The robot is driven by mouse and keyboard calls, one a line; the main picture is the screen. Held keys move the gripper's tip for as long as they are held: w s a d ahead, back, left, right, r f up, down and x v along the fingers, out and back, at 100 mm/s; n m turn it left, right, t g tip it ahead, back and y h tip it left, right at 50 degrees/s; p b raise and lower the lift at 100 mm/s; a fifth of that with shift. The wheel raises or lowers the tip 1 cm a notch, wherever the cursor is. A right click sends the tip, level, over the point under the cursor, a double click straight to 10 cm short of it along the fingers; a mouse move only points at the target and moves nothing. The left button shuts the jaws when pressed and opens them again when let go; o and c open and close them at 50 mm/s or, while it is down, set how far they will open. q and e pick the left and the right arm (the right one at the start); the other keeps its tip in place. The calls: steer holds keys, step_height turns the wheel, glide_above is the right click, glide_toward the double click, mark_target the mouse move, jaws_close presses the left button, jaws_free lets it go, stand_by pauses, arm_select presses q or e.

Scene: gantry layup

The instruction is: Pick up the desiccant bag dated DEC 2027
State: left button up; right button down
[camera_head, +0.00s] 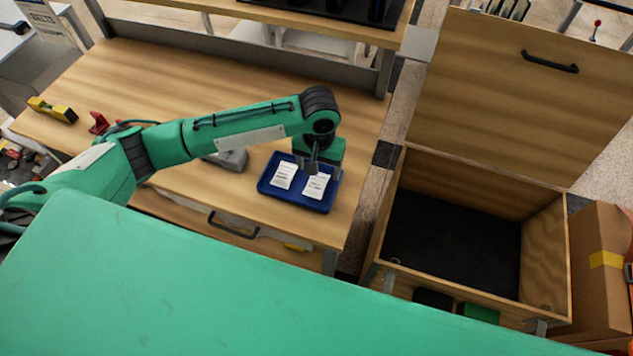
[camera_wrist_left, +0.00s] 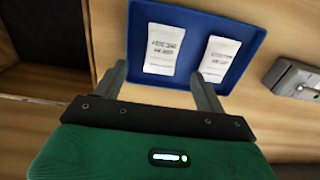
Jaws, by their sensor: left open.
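Two white desiccant bags with dark print lie flat in a blue tray (camera_head: 268,190). In the head view the left bag (camera_head: 284,175) and the right bag (camera_head: 316,186) lie side by side. The print is too small and blurred to read, so I cannot tell which is dated DEC 2027. My left gripper (camera_head: 313,168) is open above the tray, close to the right bag. In the left wrist view its fingers (camera_wrist_left: 160,75) straddle the line of that bag (camera_wrist_left: 161,55), with nothing between them. The other bag (camera_wrist_left: 217,60) lies beyond the right finger. My right gripper is not in view.
The tray sits near the right end of a wooden bench (camera_head: 160,70). A grey device (camera_head: 230,160) stands left of it. A large open wooden crate (camera_head: 455,235) is to the right, across a gap. A shelf (camera_head: 300,22) spans the back.

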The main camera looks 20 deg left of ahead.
mark_target(317, 182)
arm_select(q)
steer(key=shift+s+a+f+p, duration=0.15)
steer(key=shift+f+p, duration=0.2)
steer(key=shift+f, duration=1.15)
steer(key=shift+s+f+p, duration=0.1)
steer(key=shift+f+p, duration=0.25)
steer(key=shift+f, duration=1.1)
steer(key=c, duration=1.1)
steer(key=shift+r, duration=0.1)
